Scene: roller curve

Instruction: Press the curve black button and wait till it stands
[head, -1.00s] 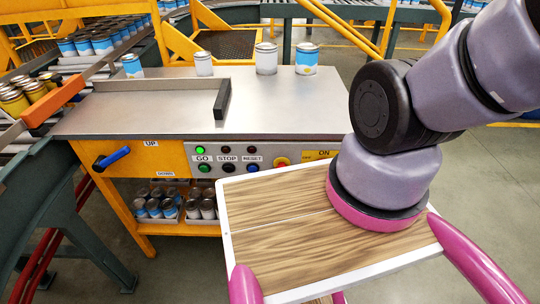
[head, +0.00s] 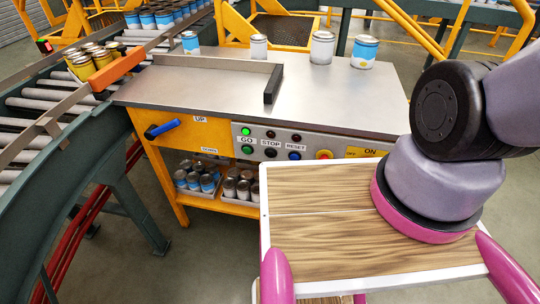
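The black STOP button (head: 270,153) is on the grey control panel (head: 345,157) at the front of the steel table, below the STOP label. The small lamp (head: 270,134) above that label is dark. The GO lamp (head: 246,131) to the left glows green, above a green button (head: 247,150). My arm stands at the right and leaves the picture there. My gripper is out of view, so its state and its distance from the button do not show. Nothing visible touches the button.
A blue button (head: 294,156) and a red button (head: 323,155) sit right of STOP. A blue-handled lever (head: 162,129) is at left. Several cans stand on the table (head: 205,100).

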